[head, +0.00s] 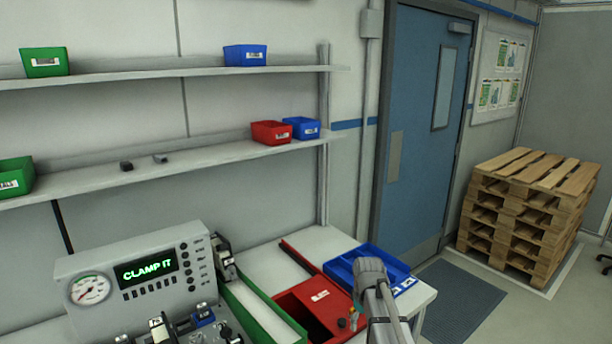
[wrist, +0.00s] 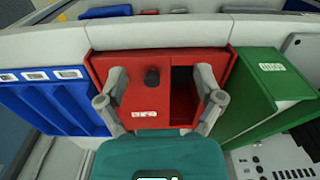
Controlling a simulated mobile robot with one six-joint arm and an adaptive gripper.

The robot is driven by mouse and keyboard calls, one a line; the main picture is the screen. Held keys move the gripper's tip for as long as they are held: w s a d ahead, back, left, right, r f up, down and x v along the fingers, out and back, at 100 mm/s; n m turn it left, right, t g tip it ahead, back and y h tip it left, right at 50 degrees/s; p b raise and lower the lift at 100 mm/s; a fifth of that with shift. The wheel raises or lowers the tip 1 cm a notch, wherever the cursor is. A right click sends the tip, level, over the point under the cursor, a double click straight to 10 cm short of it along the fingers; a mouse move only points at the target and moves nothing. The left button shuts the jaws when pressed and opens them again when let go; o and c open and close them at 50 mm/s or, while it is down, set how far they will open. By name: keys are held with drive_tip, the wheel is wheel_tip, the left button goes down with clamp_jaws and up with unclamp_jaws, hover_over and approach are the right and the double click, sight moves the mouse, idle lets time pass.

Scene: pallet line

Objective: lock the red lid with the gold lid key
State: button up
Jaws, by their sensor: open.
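The red lid (wrist: 130,95) covers the left part of a red box (wrist: 190,57) in the wrist view and has a black knob (wrist: 152,77) on top. A dark opening shows to the right of the lid. My gripper (wrist: 160,90) is open, its fingers apart on either side of the red box, with nothing seen between them touching. In the head view the red box (head: 320,292) is partly behind my arm. I cannot make out the gold lid key for certain; a small yellowish spot shows beside my arm in the head view.
A blue divided tray (wrist: 45,95) is left of the red box and a green bin (wrist: 265,75) is right of it in the wrist view. In the head view a grey panel (head: 140,265) reading CLAMP IT stands at left. Shelves with small bins hang above.

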drive_tip(key=s+f+m+b, duration=0.3)
drive_tip(key=s+f+b, duration=0.1)
drive_tip(key=s, duration=0.4)
drive_tip(key=s+f+m+b, duration=0.4)
drive_tip(key=s+f+b, duration=0.1)
drive_tip(key=s, duration=0.3)
drive_tip(key=shift+f, duration=0.3)
drive_tip(key=shift+d, duration=0.1)
drive_tip(key=shift+c, duration=0.3)
drive_tip(key=c, duration=0.3)
drive_tip(key=shift+w, duration=0.1)
drive_tip(key=shift+c, duration=0.2)
